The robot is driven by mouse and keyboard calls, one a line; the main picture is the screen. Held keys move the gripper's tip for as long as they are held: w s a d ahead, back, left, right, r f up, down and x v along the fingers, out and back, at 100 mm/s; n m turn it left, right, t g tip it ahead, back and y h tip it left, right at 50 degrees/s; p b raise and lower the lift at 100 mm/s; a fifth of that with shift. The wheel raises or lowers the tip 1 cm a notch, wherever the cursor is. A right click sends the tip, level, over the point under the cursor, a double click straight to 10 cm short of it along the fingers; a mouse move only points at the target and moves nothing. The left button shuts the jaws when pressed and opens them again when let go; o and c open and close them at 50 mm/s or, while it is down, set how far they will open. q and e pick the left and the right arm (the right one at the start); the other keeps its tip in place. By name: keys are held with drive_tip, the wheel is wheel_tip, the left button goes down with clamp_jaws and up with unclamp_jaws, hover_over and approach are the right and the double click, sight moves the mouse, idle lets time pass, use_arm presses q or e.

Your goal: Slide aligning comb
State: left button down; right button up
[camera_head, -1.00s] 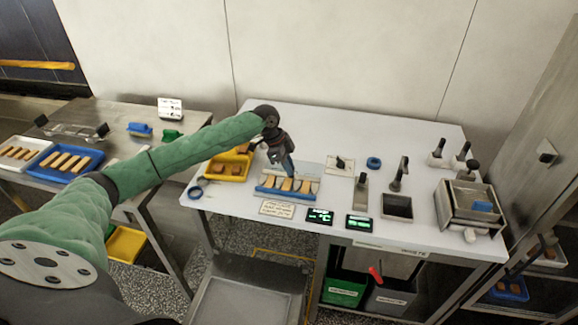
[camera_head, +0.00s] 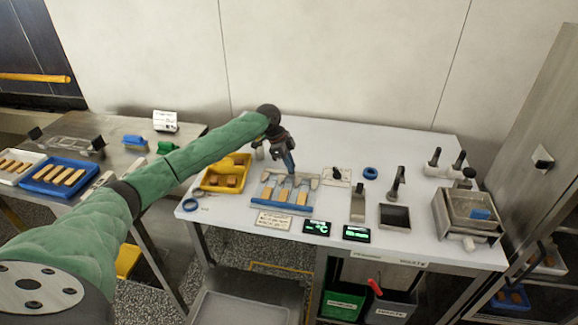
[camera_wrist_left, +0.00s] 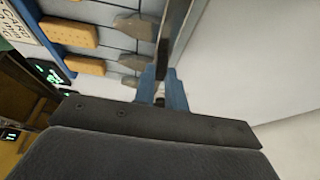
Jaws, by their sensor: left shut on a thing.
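The aligning comb (camera_head: 314,183) is a grey bar with several rounded teeth, lying across the back of a blue-edged board (camera_head: 281,208). Several tan biscuit bars (camera_head: 283,194) lie on the board in front of the teeth. My left gripper (camera_head: 290,171) is over the back of the board, shut on the comb. In the left wrist view its blue fingers (camera_wrist_left: 162,88) close on an upright grey part, with grey teeth (camera_wrist_left: 139,26) and tan bars (camera_wrist_left: 68,32) beside it. The fingers hide part of the grip. My right gripper is not in view.
A yellow tray (camera_head: 245,178) with brown bars stands left of the board. A sign (camera_head: 273,222) and two green-lit displays (camera_head: 317,228) stand at its front. A small white plate with a knob (camera_head: 336,177) and a blue ring (camera_head: 370,173) are to the right.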

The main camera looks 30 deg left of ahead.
use_arm(q)
drive_tip(key=c, duration=1.5)
unclamp_jaws()
drive_tip(key=shift+w+a+r, duration=0.2)
drive_tip(key=shift+w, duration=0.05)
drive_tip(key=shift+o, duration=0.3)
drive_tip(key=shift+f, duration=0.15)
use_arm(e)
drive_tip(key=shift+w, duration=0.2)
